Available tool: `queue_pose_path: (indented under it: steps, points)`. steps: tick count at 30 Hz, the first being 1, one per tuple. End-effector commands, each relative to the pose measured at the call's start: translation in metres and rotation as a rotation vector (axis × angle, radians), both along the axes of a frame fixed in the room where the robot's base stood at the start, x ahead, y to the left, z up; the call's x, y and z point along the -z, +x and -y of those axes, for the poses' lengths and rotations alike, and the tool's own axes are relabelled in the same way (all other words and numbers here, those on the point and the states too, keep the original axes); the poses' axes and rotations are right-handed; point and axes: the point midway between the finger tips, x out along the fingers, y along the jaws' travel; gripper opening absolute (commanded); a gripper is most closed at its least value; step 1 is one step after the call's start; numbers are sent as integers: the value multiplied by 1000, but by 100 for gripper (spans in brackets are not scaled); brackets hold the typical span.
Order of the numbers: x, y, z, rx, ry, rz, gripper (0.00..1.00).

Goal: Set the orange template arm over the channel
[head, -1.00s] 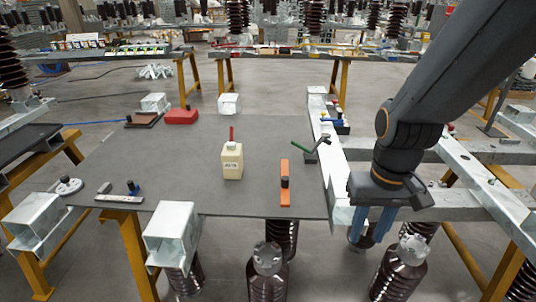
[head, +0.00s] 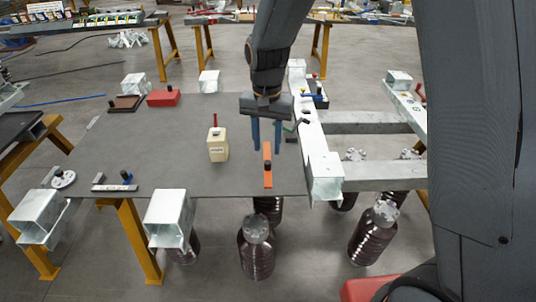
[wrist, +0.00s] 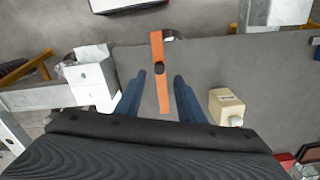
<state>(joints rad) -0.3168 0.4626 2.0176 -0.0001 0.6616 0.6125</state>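The orange template arm (head: 268,179) is a flat narrow bar with a dark knob. It lies on the grey table top near the front edge, left of the channel. In the wrist view the orange arm (wrist: 158,50) runs lengthwise between my fingers, farther off than the tips. My gripper (head: 266,146) is open and empty, its two blue fingers pointing down above the arm; it also shows in the wrist view (wrist: 160,76). The channel (head: 311,130) is a pale galvanised beam along the table's right side. Part of it shows in the wrist view (wrist: 40,98).
A red box (head: 163,97) lies farther back. The table's left middle is clear.

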Motion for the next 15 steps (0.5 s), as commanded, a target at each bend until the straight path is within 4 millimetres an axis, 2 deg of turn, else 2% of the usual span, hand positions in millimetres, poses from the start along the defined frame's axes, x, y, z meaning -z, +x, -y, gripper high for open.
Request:
queue_pose_path:
  steps: [6, 15]
  points:
    - [34, -2, 1, 1, -1, -3, 35]
    - [57, -1, 1, 0, 0, 0, 35]
